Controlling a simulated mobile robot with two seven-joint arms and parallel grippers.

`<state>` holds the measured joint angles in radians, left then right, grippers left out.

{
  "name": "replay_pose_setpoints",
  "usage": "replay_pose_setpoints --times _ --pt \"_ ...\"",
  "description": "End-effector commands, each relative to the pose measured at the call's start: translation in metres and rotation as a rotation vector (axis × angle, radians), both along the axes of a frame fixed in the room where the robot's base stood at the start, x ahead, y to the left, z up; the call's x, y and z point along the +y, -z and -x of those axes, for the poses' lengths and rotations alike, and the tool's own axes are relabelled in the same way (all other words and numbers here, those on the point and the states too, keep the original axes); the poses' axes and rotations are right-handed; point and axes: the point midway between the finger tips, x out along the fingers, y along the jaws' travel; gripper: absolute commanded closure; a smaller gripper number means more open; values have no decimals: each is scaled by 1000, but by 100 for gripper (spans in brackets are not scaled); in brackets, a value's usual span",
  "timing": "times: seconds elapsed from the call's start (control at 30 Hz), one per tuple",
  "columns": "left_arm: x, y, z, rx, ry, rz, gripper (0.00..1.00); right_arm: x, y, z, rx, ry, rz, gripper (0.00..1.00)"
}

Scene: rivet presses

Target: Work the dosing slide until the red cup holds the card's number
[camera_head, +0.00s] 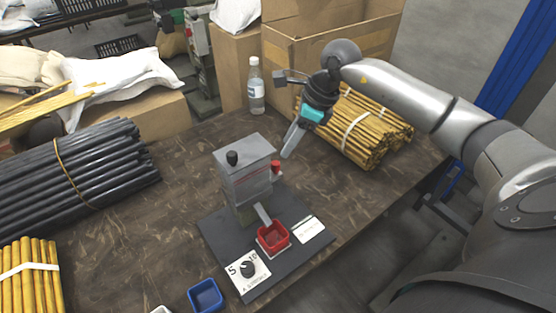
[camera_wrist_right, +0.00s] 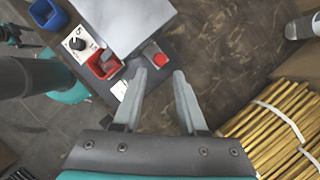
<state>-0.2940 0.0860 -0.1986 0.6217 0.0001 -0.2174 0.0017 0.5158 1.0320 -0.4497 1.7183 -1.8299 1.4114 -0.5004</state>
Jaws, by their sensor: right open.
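A metal chute (camera_head: 262,213) slopes down to the red cup (camera_head: 272,238), whose contents I cannot make out. A white card (camera_head: 309,229) lies beside the cup; its print is too small to read. My right gripper (camera_head: 290,142) is open and empty, above and beside the red knob, apart from it.
A dial plate (camera_head: 247,272) marked 5 and 10 sits at the base's front. A blue cup (camera_head: 206,296) stands left of it. A bottle (camera_head: 256,88) and tied yellow rods (camera_head: 360,130) stand behind; black rods (camera_head: 75,170) lie left. The table right of the base is clear.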

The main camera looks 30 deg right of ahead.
Motion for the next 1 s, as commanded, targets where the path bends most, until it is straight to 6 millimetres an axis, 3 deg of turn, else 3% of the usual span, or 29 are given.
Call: replay_pose_setpoints --times 0.1,0.3,0.77,1.0 --pt "3 5 -4 -7 -1 -3 0 9 26 -6 2 -2 -5 58" --pt "7 10 -7 -13 -3 -8 0 17 53 -14 1 0 -4 58" --pt "10 10 -12 -22 -4 -11 0 20 64 -17 0 0 -1 58" --pt "10 10 -18 -29 -4 -11 0 20 63 -17 0 0 -1 86"
